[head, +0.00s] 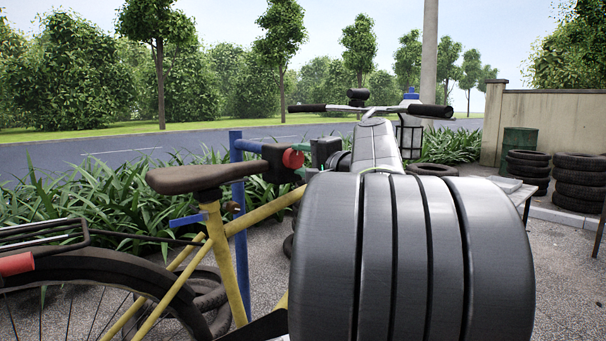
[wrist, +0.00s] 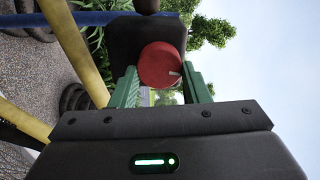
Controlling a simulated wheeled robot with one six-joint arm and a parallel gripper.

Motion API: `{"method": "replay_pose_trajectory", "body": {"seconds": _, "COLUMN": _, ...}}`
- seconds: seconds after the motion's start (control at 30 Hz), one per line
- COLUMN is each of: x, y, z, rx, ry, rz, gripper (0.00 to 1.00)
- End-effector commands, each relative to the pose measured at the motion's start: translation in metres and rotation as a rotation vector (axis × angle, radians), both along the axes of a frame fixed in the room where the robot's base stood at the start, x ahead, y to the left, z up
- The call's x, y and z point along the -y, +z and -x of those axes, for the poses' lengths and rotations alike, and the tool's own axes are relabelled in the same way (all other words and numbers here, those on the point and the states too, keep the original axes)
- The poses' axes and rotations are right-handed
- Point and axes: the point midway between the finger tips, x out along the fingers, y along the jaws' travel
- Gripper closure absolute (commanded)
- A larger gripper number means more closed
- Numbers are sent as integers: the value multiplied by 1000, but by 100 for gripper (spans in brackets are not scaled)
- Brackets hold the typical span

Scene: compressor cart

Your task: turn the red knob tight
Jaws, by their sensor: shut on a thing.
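The red knob (head: 293,158) sits on the side of a dark clamp block (head: 274,158) at the top of a blue post, behind the bicycle saddle. In the wrist view the knob (wrist: 158,62) is round, with a short pale mark near its lower right edge, and the clamp block (wrist: 120,42) is behind it. My gripper (wrist: 160,78) has its two green fingers on either side of the knob, shut on it. In the head view my gripper (head: 303,169) reaches the knob from the right, partly hidden by my own arm.
A yellow bicycle frame (head: 262,213) with a brown saddle (head: 203,178) stands left and in front of the blue post (head: 237,200). Plants (head: 130,205) line the road behind. Stacked tyres (head: 580,182) and a green drum (head: 519,143) stand far right.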

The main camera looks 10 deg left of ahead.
Motion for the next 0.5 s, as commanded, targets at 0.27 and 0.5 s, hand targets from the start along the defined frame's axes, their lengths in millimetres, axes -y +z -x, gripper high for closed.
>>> {"method": "replay_pose_trajectory", "body": {"seconds": 0.27, "x": 0, "y": -2, "z": 0, "rx": 94, "ry": 1, "rz": 75, "gripper": 81}}
{"method": "replay_pose_trajectory", "body": {"seconds": 0.5, "x": 0, "y": 0, "z": 0, "rx": 123, "ry": 1, "rz": 97, "gripper": 81}}
